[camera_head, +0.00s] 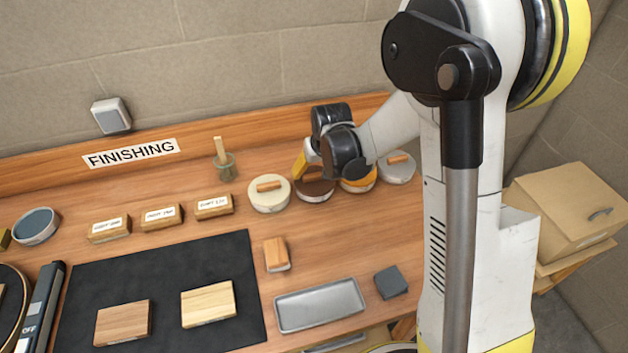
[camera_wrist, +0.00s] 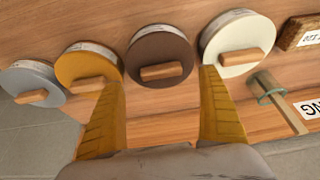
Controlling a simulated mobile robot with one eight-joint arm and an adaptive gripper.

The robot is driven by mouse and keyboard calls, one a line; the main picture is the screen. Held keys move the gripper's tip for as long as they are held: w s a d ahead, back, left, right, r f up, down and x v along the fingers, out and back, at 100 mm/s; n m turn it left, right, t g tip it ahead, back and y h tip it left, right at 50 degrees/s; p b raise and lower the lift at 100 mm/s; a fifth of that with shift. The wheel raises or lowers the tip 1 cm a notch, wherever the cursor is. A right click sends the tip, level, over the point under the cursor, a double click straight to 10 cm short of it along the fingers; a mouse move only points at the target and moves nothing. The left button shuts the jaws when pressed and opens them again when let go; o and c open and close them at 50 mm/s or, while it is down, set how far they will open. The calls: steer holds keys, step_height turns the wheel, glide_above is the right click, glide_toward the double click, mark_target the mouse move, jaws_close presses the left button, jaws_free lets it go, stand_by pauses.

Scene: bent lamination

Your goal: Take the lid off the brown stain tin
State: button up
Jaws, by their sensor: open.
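The brown stain tin (camera_head: 314,190) stands on the bench in a row of tins, partly hidden by my gripper in the head view. In the wrist view its round brown lid (camera_wrist: 157,48) is on, with a wooden block handle (camera_wrist: 163,71) across it. My gripper (camera_wrist: 161,78) is open and empty. Its two yellow fingers frame the brown tin in the wrist view, the handle lying between the fingertips. In the head view my gripper (camera_head: 308,162) is over the back of the brown tin. I cannot tell its exact height above the handle.
A cream-lidded tin (camera_head: 269,194) stands close on the left, an orange-yellow one (camera_head: 358,184) and a grey one (camera_head: 397,168) on the right. A glass jar with a brush (camera_head: 224,165) is further left. A metal tray (camera_head: 320,304) lies in front.

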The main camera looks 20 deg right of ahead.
mark_target(314, 174)
steer(key=b+x, duration=0.1)
steer(key=x, duration=0.4)
steer(key=shift+w+a, duration=0.1)
steer(key=shift+w, duration=0.1)
steer(key=shift+r, duration=0.1)
steer(key=c, duration=1.2)
steer(key=shift+c, duration=0.2)
